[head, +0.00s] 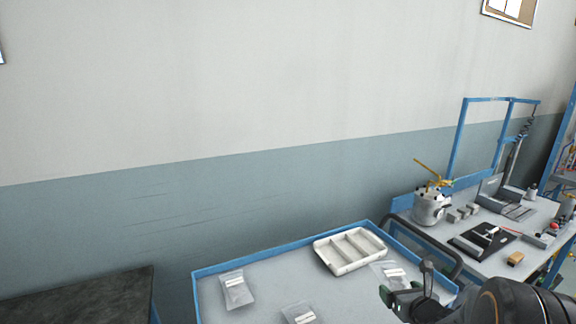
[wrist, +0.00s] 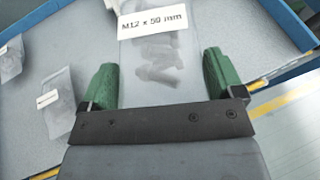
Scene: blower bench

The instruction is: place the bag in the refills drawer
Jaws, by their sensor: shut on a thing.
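A clear bag (wrist: 160,62) of grey bolts with a white label reading "M12 x 50 mm" lies between the green fingers of my gripper (wrist: 158,75) in the wrist view. The fingers are shut on the bag's sides. In the head view my gripper (head: 394,298) is at the lower right, over the right part of the blue-edged table (head: 270,268). A bag (head: 390,272) shows just beyond the fingers there; it looks like the held one. I cannot tell whether it touches the table. No drawer can be made out in either view.
Two other bags, a left one (head: 238,289) and a front one (head: 299,315), lie on the table. A white compartment tray (head: 350,252) stands at its back right. A bench (head: 520,222) with a pot (head: 431,207) and tools is at right. A dark surface (head: 80,295) is at lower left.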

